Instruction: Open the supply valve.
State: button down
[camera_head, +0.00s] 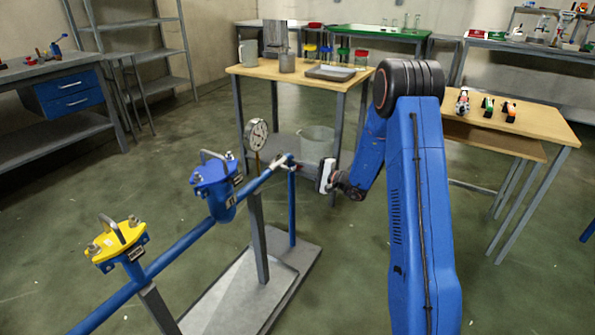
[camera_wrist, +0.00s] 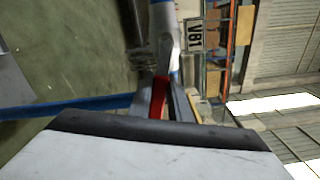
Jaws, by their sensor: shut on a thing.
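A blue pipe (camera_head: 180,246) runs on stands from the lower left to a valve (camera_head: 283,158) at its far end. My gripper (camera_head: 294,167) reaches in from the right to that valve. In the wrist view, my gripper (camera_wrist: 166,92) is shut on a red handle (camera_wrist: 159,97), which lies between its fingers. The valve body is mostly hidden behind the fingers, so I cannot tell how far the handle is turned.
A blue-topped fitting (camera_head: 212,172) and a yellow-topped fitting (camera_head: 118,240), each with a grey handle, stand along the pipe. A round gauge (camera_head: 256,134) rises beside the valve. A wooden table (camera_head: 300,77) with vessels stands behind. The floor at left is clear.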

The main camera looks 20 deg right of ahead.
jog(key=shift+r+n, duration=0.2)
jog(key=shift+n, duration=0.3)
jog(key=c, duration=1.6)
grip_release()
jog(key=shift+d+r, duration=0.1)
jog(key=shift+c, duration=0.2)
jog(key=v, duration=1.7)
jog(key=shift+s+d+r, duration=0.1)
jog(key=shift+s+d, duration=0.05)
